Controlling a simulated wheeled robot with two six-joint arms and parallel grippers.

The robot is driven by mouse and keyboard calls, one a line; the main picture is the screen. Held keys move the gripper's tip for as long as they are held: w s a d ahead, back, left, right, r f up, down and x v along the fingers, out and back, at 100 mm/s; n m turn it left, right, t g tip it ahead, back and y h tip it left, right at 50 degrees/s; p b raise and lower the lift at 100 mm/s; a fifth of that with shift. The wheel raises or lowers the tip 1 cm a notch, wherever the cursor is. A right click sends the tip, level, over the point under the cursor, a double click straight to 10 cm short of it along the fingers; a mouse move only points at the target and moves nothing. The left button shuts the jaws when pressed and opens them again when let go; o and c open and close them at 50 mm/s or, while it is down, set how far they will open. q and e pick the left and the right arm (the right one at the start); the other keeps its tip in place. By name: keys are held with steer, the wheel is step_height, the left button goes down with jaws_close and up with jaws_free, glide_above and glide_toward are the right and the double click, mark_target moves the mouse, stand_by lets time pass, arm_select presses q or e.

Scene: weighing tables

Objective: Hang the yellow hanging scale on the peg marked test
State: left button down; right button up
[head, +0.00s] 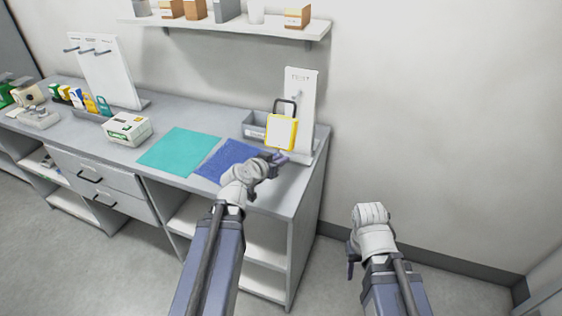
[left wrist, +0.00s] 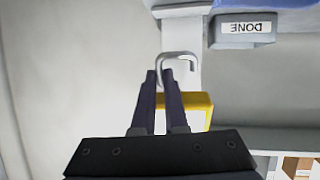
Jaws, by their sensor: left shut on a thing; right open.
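The yellow hanging scale (head: 281,133), with a pale face and a dark loop on top, is upright in front of the white board (head: 303,84) at the right end of the counter. One peg (head: 297,93) sticks out of this board; its small label is not readable. The loop is close to the peg, but I cannot tell if it is around it. My left gripper (head: 280,157) is shut on the scale at its lower end. The left wrist view shows the yellow body (left wrist: 198,110) and grey hook (left wrist: 180,58) by the fingers. My right gripper (head: 351,268) is open and empty, off the counter.
A grey bin (head: 252,129), labelled DONE in the left wrist view (left wrist: 246,28), stands left of the board. Blue (head: 228,160) and teal (head: 179,150) mats and a white-green box (head: 127,129) lie further left. Another pegged board (head: 105,70) stands at far left. A shelf (head: 230,27) hangs above.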

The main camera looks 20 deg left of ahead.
arm_select(q)
steer(key=shift+w, duration=0.15)
steer(key=w+f+b, duration=0.2)
steer(key=w, duration=0.9)
steer(key=shift+w+d, duration=0.25)
steer(key=shift+w, duration=0.05)
stand_by(0.9)
stand_by(0.5)
steer(key=c, duration=0.9)
jaws_free()
steer(key=shift+s, duration=0.15)
